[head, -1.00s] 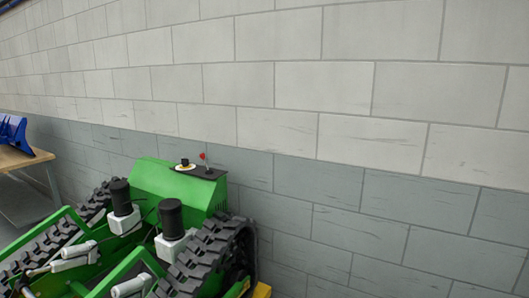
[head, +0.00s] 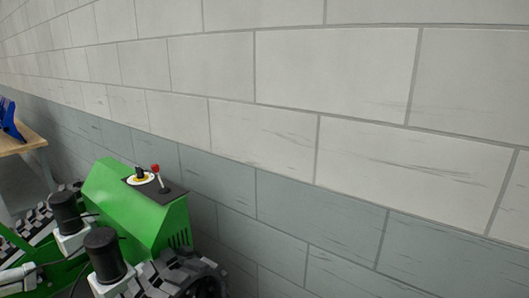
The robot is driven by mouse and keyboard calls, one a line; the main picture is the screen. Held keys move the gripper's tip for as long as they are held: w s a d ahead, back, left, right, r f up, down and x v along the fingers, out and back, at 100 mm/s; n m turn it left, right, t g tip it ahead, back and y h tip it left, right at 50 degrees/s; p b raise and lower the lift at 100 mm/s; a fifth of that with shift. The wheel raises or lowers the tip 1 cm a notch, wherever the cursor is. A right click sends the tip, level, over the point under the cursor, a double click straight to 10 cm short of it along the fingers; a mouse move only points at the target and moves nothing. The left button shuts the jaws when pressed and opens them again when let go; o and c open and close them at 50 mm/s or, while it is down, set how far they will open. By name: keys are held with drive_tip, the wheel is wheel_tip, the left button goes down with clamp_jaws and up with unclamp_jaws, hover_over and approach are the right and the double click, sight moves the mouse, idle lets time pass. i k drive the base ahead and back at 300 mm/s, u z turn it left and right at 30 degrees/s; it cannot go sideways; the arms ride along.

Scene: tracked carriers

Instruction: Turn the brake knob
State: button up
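The brake knob is most likely the small black knob (head: 140,172) on a yellow and white round plate on top of the green carrier (head: 125,215). It sits on a dark panel (head: 168,193) at the lower left of the head view. A red-tipped lever (head: 156,170) stands upright just right of the knob. The way the knob is turned is too small to tell. My gripper is not in view.
Black rubber tracks (head: 165,280) and two black cylinders on white blocks (head: 105,277) are at the carrier's near side. A block wall (head: 330,150) runs behind it. A wooden table (head: 20,140) with a blue object (head: 10,120) stands at the far left.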

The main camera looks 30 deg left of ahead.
sight(140, 171)
drive_tip(key=i, duration=0.9)
drive_tip(key=u, duration=2.95)
drive_tip(key=i, duration=1)
drive_tip(key=z, duration=0.1)
